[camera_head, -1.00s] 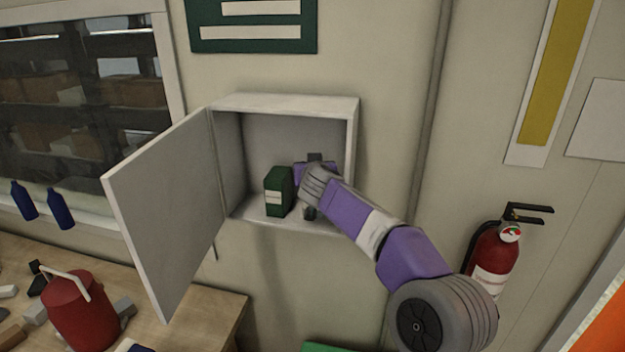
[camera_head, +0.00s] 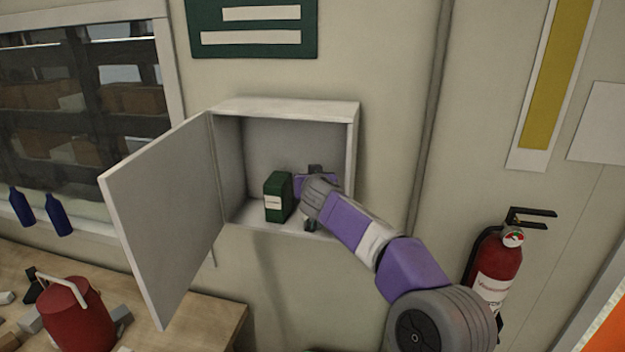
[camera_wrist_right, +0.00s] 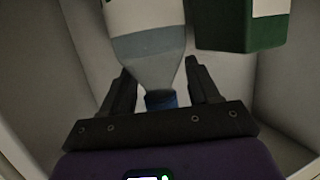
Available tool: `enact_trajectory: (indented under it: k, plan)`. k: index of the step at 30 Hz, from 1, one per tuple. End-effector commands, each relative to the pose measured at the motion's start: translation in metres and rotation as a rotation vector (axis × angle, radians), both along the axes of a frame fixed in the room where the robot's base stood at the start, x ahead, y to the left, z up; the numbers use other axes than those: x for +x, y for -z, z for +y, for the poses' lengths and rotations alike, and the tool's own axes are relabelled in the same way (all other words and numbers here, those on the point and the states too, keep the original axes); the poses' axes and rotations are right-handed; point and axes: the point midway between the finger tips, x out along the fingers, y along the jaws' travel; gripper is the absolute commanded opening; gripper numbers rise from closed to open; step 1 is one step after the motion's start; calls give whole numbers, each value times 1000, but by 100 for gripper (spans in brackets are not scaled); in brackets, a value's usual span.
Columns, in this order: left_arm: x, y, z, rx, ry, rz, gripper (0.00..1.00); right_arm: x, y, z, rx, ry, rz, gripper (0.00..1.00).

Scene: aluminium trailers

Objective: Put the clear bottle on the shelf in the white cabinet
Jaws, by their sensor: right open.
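The white cabinet (camera_head: 288,106) hangs on the wall with its door open to the left. My right gripper (camera_head: 314,194) is inside it, near the right side wall. In the right wrist view the clear bottle (camera_wrist_right: 148,45), with a pale label and a blue cap, lies between the fingers of my right gripper (camera_wrist_right: 160,75). The fingers are spread, with gaps on both sides of the bottle's neck. In the head view my gripper hides the bottle, so its contact with the shelf floor cannot be seen. My left gripper is out of view.
A green box (camera_head: 278,197) stands in the cabinet just left of my gripper. The open cabinet door (camera_head: 165,215) juts out over a wooden bench with a red can (camera_head: 75,318). A fire extinguisher (camera_head: 495,265) is on the wall to the right.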

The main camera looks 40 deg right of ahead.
Motion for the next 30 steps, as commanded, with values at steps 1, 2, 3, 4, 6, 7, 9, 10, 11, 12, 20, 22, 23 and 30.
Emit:
enact_trajectory:
  k: [1,2,3,4,6,7,9,10,11,12,20,22,23,30]
  plan:
    - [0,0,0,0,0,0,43,0,-2,0,-1,0,-1,61]
    - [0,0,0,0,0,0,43,0,-3,0,-1,0,-1,61]
    - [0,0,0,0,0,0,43,-2,-5,2,0,-1,-1,61]
    - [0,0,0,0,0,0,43,-5,-6,4,-1,-1,0,61]
    - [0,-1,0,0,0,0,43,-14,-9,9,-1,-1,-2,61]
    - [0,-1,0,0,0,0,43,-18,-11,12,-1,-2,-2,61]
    - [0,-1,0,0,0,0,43,-30,-16,20,-1,-3,-3,61]
    - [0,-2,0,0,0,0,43,-35,-18,23,-1,-3,-3,61]
    - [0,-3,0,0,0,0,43,-40,-20,27,-1,-2,-3,61]
    - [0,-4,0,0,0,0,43,-48,-23,31,-2,-1,-2,61]
    - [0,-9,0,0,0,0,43,-84,-36,55,-1,-2,-2,61]
    - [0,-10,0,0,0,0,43,-90,-37,59,0,-1,-1,61]
    - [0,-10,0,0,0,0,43,-92,-38,60,-1,0,-1,61]
    - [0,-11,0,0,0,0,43,-97,-38,63,0,0,0,61]
